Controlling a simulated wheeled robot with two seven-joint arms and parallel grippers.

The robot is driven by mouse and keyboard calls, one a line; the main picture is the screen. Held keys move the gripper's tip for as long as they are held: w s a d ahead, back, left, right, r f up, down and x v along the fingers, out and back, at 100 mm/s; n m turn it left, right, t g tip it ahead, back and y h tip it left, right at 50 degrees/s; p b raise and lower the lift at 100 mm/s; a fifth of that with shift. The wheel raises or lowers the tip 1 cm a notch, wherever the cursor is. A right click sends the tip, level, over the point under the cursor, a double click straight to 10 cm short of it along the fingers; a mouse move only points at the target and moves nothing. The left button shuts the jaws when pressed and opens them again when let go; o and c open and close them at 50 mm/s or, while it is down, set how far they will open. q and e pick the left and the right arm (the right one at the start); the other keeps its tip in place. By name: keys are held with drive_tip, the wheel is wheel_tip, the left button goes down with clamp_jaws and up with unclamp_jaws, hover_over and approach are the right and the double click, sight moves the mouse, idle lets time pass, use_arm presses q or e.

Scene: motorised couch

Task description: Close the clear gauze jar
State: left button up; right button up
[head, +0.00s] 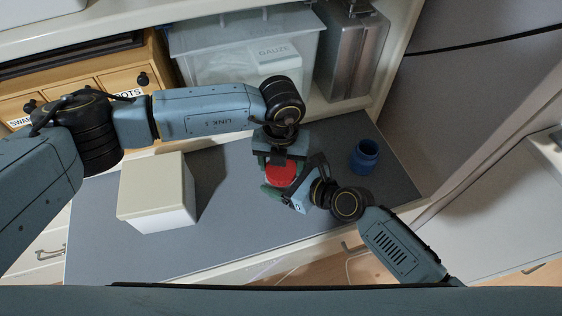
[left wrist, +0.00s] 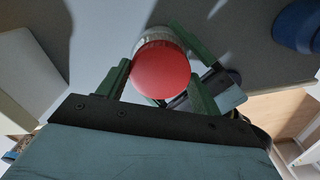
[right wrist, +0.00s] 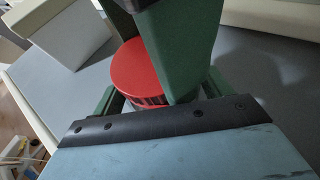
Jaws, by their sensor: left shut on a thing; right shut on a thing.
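The clear gauze jar with its red lid (head: 281,174) is between my two grippers above the grey counter. In the left wrist view the red lid (left wrist: 161,72) sits at the end of the clear jar body (left wrist: 158,36); I cannot tell whether it is fully seated. My left gripper (head: 279,163) comes from behind the jar, its green fingers on either side of it, shut on it. My right gripper (head: 284,186) comes from the front right, also shut on the jar or lid. The right wrist view shows the red lid (right wrist: 135,70) partly hidden behind a green finger.
A white box (head: 152,192) stands on the grey counter (head: 225,225) to the left. A blue jar (head: 364,158) stands at the right. Behind are wooden drawers (head: 85,92), a translucent bin (head: 210,62) with a gauze box, and a metal canister (head: 350,60).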

use_arm(q)
drive_tip(key=shift+s+a, duration=0.1)
drive_tip(key=o, duration=1.1)
drive_tip(key=shift+c, duration=0.2)
drive_tip(key=shift+s+d, duration=0.1)
drive_tip(key=shift+d, duration=0.15)
wheel_tip(320, 180, up, 5)
drive_tip(key=shift+f, duration=0.1)
drive_tip(key=shift+o, duration=0.3)
